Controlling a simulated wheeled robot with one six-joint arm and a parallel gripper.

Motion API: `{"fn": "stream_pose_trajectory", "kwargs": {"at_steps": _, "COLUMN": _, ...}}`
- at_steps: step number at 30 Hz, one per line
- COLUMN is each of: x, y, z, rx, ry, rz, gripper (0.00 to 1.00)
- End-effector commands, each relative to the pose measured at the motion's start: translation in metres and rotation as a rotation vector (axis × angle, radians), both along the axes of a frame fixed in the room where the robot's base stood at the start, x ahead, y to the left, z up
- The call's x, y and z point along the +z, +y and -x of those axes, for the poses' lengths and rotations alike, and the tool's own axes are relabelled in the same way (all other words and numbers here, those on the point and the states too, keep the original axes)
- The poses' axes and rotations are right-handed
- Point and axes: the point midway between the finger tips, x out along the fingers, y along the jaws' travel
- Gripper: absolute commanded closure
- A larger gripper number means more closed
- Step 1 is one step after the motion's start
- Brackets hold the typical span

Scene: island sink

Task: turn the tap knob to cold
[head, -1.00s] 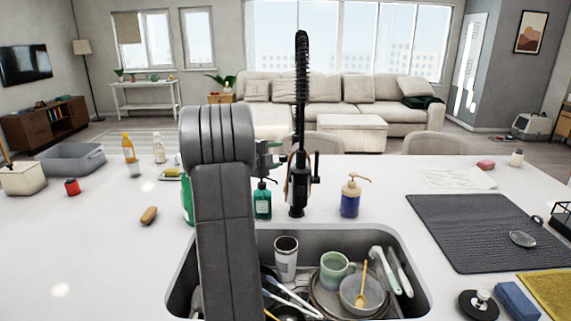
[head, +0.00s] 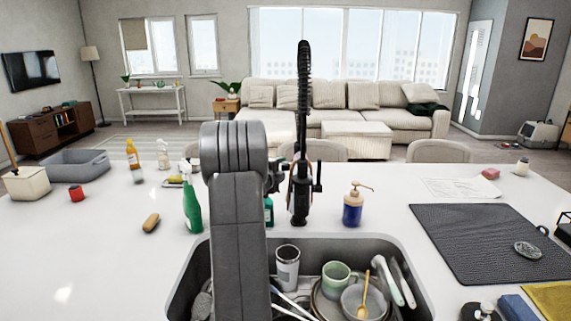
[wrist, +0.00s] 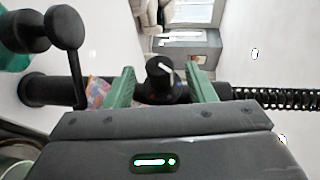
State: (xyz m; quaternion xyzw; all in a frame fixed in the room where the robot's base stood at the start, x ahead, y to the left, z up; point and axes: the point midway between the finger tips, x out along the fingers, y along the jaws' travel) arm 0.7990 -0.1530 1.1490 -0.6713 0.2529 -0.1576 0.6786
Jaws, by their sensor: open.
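The black tap (head: 301,170) stands behind the sink, its spring hose rising from its body. In the wrist view the tap (wrist: 60,90) runs sideways across the picture. Its round black knob (wrist: 159,86) carries a white pointer line, tilted up and to the right, and small coloured marks low on its face. My gripper (wrist: 162,67) is open, with one green finger on either side of the knob. Narrow gaps show between knob and fingers; contact cannot be made out. In the head view my arm hides most of the gripper, and the knob cannot be made out.
A black lever (wrist: 64,35) sticks out of the tap's side. A blue soap bottle (head: 352,207) stands right of the tap and a green spray bottle (head: 191,200) left of it. The sink (head: 405,255) holds a tumbler, mug, bowl and utensils.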

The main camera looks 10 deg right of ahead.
Motion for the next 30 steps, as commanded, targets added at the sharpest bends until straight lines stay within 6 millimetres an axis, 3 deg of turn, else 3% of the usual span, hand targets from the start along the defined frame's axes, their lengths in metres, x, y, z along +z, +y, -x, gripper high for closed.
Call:
{"fn": "stream_pose_trajectory", "kwargs": {"at_steps": 9, "x": -0.004, "y": -0.022, "z": -0.033, "rx": -0.001, "ry": 0.0, "rz": 0.0, "gripper": 0.5}}
{"fn": "stream_pose_trajectory", "kwargs": {"at_steps": 21, "x": -0.006, "y": -0.025, "z": -0.037, "rx": 0.0, "ry": 0.0, "rz": 0.0, "gripper": 0.5}}
{"fn": "stream_pose_trajectory", "kwargs": {"at_steps": 28, "x": -0.006, "y": -0.025, "z": -0.037, "rx": 0.0, "ry": 0.0, "rz": 0.0, "gripper": 0.94}}
{"fn": "stream_pose_trajectory", "kwargs": {"at_steps": 30, "x": -0.006, "y": -0.025, "z": -0.037, "rx": 0.0, "ry": 0.0, "rz": 0.0, "gripper": 0.94}}
